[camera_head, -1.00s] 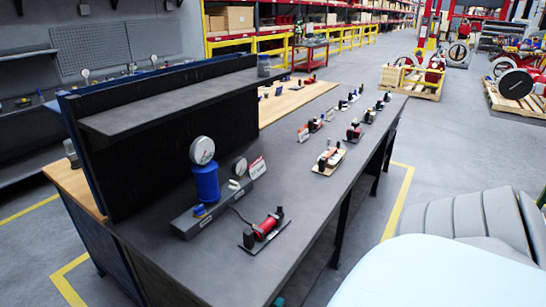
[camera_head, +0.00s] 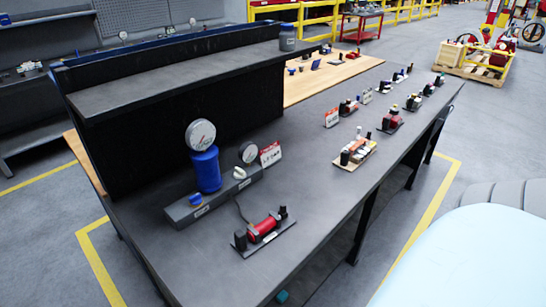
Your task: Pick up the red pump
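A red pump (camera_head: 264,229) with black end parts lies on a thin dark base plate (camera_head: 284,238) near the front of the dark workbench (camera_head: 330,205). A thin dark cable runs from it toward the gauge unit behind. Neither of my grippers shows in the head view, so I cannot see their state. Nothing covers the pump.
Behind the pump stands a blue cylinder (camera_head: 206,170) with a round gauge (camera_head: 200,135) on a grey block (camera_head: 190,211). A raised dark shelf (camera_head: 180,75) runs along the back. Several similar devices line the bench to the right. Bench surface around the pump is clear.

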